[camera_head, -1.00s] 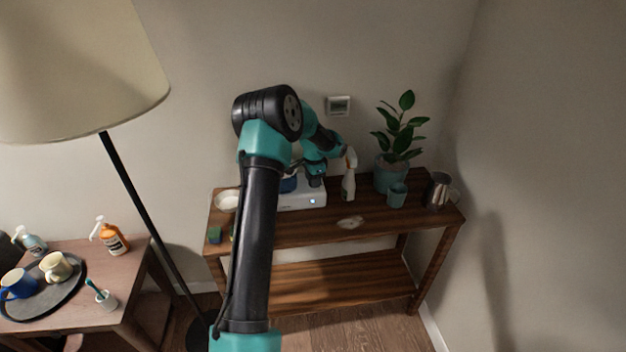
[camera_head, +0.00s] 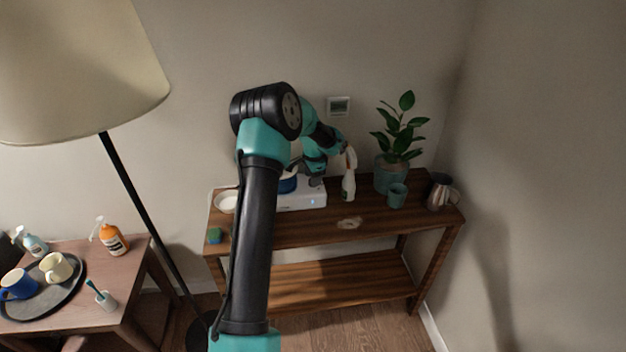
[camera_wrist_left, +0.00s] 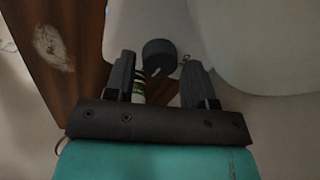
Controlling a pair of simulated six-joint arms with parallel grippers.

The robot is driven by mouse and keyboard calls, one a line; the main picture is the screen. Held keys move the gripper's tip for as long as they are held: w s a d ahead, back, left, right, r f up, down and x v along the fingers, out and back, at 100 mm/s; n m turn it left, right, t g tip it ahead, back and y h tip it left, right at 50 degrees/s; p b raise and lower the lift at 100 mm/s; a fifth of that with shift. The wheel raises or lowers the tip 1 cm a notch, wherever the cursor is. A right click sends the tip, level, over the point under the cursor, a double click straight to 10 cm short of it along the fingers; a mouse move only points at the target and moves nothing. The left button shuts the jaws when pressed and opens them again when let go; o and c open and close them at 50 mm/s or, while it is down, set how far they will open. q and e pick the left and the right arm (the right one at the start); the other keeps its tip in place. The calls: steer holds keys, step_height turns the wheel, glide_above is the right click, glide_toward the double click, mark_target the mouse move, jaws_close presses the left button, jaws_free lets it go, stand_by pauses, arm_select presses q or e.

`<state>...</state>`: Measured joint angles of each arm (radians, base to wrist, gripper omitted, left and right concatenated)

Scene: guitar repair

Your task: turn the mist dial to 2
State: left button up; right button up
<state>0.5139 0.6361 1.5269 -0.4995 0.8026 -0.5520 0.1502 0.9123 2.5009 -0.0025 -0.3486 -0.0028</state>
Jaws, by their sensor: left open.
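The white device (camera_head: 303,198) stands on the wooden console table, with a small blue light on its front. In the left wrist view a dark round dial (camera_wrist_left: 159,56) with a pale mark sits on a white surface (camera_wrist_left: 135,20). My left gripper (camera_head: 305,171) is above the device; the arm hides part of it. In the wrist view the left gripper (camera_wrist_left: 158,75) is open, its two fingers on either side of the dial's line, with the dial apart beyond them. The dial's numbers cannot be read. My right gripper is out of view.
A spray bottle (camera_head: 349,178) stands close right of the device. Further right are a potted plant (camera_head: 391,172), a teal cup (camera_head: 397,196) and a metal pitcher (camera_head: 438,192). A white bowl (camera_head: 226,202) and sponge (camera_head: 214,236) are left. The table front has a pale stain (camera_head: 349,223).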

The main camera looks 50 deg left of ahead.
arm_select(q)
step_height(320, 180, up, 16)
steer(key=d, duration=0.1)
steer(key=shift+s, duration=0.2)
steer(key=shift+d, duration=0.15)
stand_by(0.4)
steer(key=d+f+h, duration=0.4)
steer(key=d+f, duration=2.1)
steer(key=d, duration=0.4)
steer(key=s+d+f+n, duration=0.3)
steer(key=s+d+f, duration=0.2)
steer(key=s, duration=0.5)
steer(key=s+d+f+n, duration=0.2)
steer(key=s+d+f, duration=0.4)
steer(key=s, duration=0.5)
steer(key=shift+d+f+n+t+h, duration=0.15)
steer(key=shift+d+n+t+h, duration=0.2)
steer(key=shift+d, duration=0.25)
